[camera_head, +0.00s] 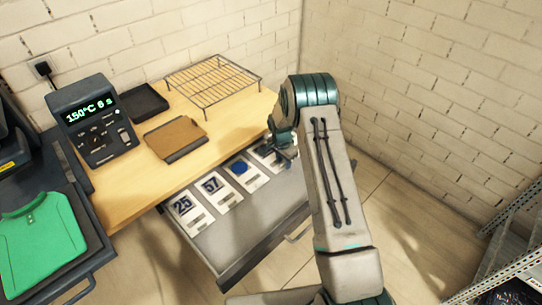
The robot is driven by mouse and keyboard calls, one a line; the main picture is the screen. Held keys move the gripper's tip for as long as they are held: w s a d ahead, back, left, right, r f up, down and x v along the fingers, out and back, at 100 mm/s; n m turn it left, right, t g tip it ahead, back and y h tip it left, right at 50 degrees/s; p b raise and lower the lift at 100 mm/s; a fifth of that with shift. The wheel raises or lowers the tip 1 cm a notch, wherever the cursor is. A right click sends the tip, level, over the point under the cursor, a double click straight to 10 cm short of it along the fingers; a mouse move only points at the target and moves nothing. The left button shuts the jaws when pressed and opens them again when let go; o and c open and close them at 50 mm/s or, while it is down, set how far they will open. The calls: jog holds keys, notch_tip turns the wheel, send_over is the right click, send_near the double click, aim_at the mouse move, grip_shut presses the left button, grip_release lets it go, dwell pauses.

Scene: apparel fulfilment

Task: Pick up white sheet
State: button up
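White sheets lie in a row in an open grey drawer (238,238) under the wooden table. One sheet (198,217) bears "25", another (223,198) bears "57", and a third (254,183) bears a blue round mark. A fourth white sheet (270,158) lies at the far right end of the row, partly hidden by my gripper. My gripper (287,157) is over this right end of the drawer, close to the fourth sheet. Its fingers are small and partly hidden, so I cannot tell whether they are open or touch the sheet.
A wire rack (213,80), a black tray (145,103) and a brown board (175,137) sit on the wooden table (135,183). A control box (95,122) reads "150°C 6 s". A green shirt (42,243) lies on the press at left. Metal shelving (505,270) stands at right.

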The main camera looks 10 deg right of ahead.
jog(key=shift+f, duration=0.1)
jog(key=shift+c, duration=0.3)
grip_shut()
